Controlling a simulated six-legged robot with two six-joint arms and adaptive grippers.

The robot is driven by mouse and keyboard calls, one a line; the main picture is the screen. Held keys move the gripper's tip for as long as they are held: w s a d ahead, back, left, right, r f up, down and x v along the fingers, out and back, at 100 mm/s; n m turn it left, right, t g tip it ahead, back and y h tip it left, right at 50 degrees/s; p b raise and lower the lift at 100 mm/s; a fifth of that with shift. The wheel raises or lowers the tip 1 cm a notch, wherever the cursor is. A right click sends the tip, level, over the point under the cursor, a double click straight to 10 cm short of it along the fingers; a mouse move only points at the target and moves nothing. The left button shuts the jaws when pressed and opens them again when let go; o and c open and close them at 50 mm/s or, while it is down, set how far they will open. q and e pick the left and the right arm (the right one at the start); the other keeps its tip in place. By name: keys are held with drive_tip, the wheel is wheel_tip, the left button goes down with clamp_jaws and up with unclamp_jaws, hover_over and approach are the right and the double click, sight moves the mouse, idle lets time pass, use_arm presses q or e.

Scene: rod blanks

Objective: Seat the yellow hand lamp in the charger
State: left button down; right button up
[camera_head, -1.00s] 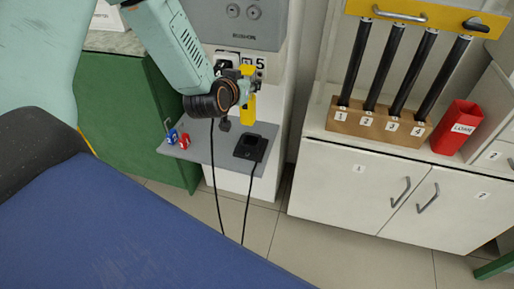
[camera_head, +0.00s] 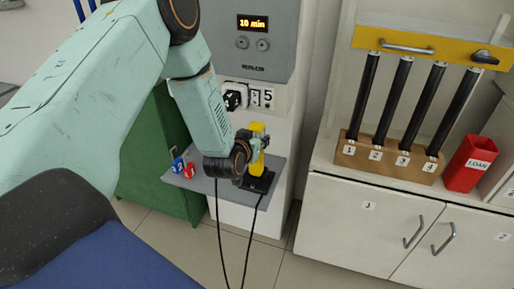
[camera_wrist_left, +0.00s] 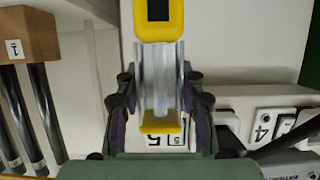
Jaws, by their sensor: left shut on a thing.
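The yellow hand lamp (camera_head: 257,151) is upright over the shelf in the head view. In the left wrist view the lamp (camera_wrist_left: 160,27) shows yellow ends and a pale middle part. My left gripper (camera_head: 250,165) is shut on it; its fingers (camera_wrist_left: 158,90) lie on both sides of the middle part. The black charger (camera_head: 263,184) sits on the grey shelf, directly below the lamp and partly hidden by the gripper. I cannot tell whether the lamp's lower end touches the charger. My right gripper is not in view.
The grey shelf (camera_head: 205,184) also bears a blue block (camera_head: 178,164) and a red block (camera_head: 190,171) at its left. Black cables hang below. A wall panel with a lit display (camera_head: 252,23) and sockets stands behind. Rods in a wooden block (camera_head: 385,160) stand at right.

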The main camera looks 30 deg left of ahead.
use_arm(q)
wheel_tip(320, 180, down, 2)
drive_tip(key=shift+w+d+f, duration=0.1)
drive_tip(key=shift+f+b, duration=0.1)
drive_tip(key=shift+b, duration=0.25)
drive_tip(key=c, duration=1.3)
unclamp_jaws()
drive_tip(key=o, duration=0.5)
drive_tip(key=shift+f, duration=0.1)
drive_tip(key=shift+r, duration=0.2)
